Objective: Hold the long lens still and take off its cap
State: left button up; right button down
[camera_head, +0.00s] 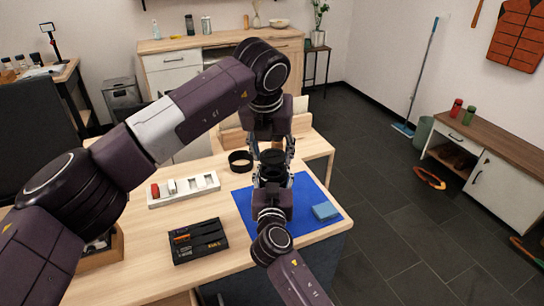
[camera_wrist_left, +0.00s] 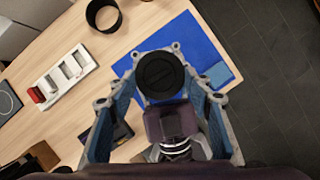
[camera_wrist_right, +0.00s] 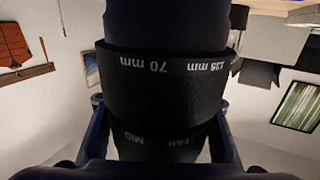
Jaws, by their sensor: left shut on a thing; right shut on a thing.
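The long lens (camera_wrist_right: 160,88) is black with upside-down white focal-length marks in the right wrist view. My right gripper (camera_wrist_right: 160,125) is shut around its barrel and holds it above the blue mat (camera_head: 304,190). The round black cap (camera_wrist_left: 160,74) faces my left wrist camera. My left gripper (camera_wrist_left: 158,80) comes from above and is shut on the cap, one finger on each side. In the head view the lens (camera_head: 272,172) is between the two grippers, partly hidden by them. I cannot tell whether the cap has turned or lifted.
A black ring (camera_head: 240,161) stands on the wooden table left of the grippers. A white tray (camera_head: 184,200) with red and white items and a dark case (camera_head: 198,250) lie further left.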

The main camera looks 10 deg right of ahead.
aim_at(274, 153)
pick_arm(q)
jog(key=shift+r, duration=1.7)
pick_arm(e)
jog(key=c, duration=0.9)
grip_release()
jog(key=shift+s, duration=0.1)
